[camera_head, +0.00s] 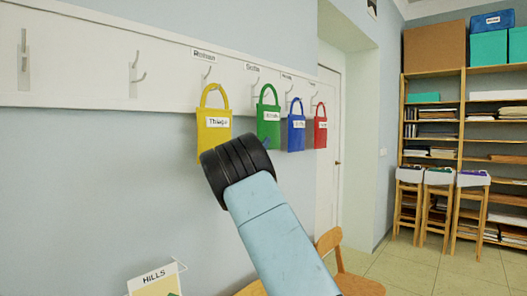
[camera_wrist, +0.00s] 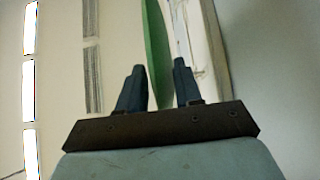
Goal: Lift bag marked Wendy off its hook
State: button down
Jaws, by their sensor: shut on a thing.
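A green bag (camera_head: 268,118) with a looped handle and a white label hangs upright at the rack; its label is too small to read. My gripper (camera_head: 266,143) reaches up to the green bag's lower edge, its fingers mostly hidden behind my wrist. In the wrist view my gripper (camera_wrist: 158,75) has its two dark fingers on either side of the green bag (camera_wrist: 155,45), seen edge-on, and is shut on it. I cannot tell whether the handle rests on its hook (camera_head: 255,88). No name Wendy is legible.
A yellow bag (camera_head: 213,135), its label apparently reading Thiago, hangs just left. A blue bag (camera_head: 296,133) and a red bag (camera_head: 320,135) hang close on the right. Empty hooks (camera_head: 137,72) are at the left. A wooden chair (camera_head: 335,255) stands below.

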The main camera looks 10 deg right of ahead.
jog(key=shift+s+d, duration=0.65)
jog(key=shift+s, duration=0.25)
jog(key=shift+s+d, duration=0.65)
jog(key=shift+s, duration=0.25)
